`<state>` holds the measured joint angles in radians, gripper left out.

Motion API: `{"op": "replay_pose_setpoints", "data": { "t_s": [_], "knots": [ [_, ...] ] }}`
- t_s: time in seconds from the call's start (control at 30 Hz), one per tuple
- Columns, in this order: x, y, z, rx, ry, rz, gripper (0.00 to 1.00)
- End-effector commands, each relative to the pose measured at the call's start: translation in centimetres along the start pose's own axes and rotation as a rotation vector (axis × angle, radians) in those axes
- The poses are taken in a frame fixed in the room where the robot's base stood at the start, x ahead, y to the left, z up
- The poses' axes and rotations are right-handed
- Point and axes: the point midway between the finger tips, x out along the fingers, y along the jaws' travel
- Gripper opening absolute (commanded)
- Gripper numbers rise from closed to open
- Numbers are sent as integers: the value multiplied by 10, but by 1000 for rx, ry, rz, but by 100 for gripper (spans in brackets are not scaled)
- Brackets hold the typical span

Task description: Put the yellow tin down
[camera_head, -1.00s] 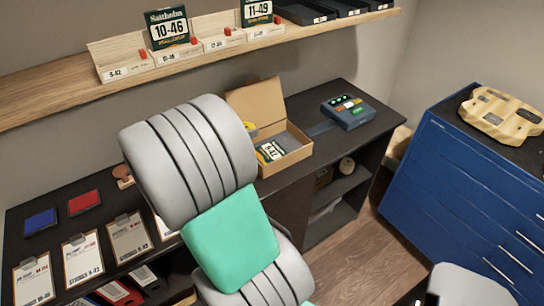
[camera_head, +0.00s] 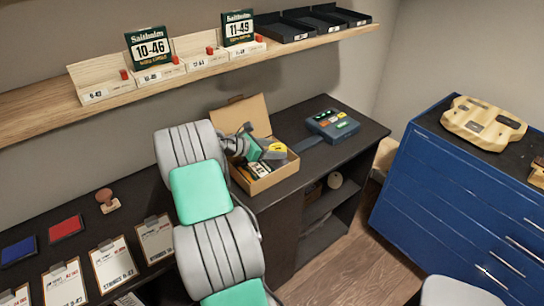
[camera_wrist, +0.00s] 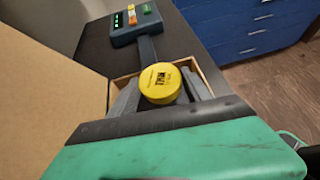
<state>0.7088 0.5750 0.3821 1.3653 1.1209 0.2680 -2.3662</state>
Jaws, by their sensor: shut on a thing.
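The yellow tin (camera_wrist: 160,83) is round with dark lettering on its lid. In the wrist view it sits between the two grey fingers of my gripper (camera_wrist: 160,92), which is shut on it. In the head view the tin (camera_head: 276,151) is over the open cardboard box (camera_head: 264,184), at its back right. My gripper (camera_head: 262,150) reaches in from the left, above the box. Dark and printed items lie in the box under it. I cannot tell whether the tin touches anything below.
A device with lit buttons (camera_head: 332,125) stands right of the box on the dark bench (camera_head: 360,138). The box's raised lid (camera_head: 240,115) stands behind my gripper. A shelf (camera_head: 130,97) with string packs runs above. A blue drawer cabinet (camera_head: 450,190) stands at the right.

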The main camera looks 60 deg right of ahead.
Motion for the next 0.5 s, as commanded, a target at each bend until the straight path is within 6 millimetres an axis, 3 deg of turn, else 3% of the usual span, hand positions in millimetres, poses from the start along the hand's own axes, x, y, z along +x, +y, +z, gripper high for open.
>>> {"op": "replay_pose_setpoints", "data": {
  "t_s": [0.33,0.5],
  "knots": [
    [23,13,-35,-1,0,0,18],
    [25,13,-38,1,0,2,18]
  ]
}}
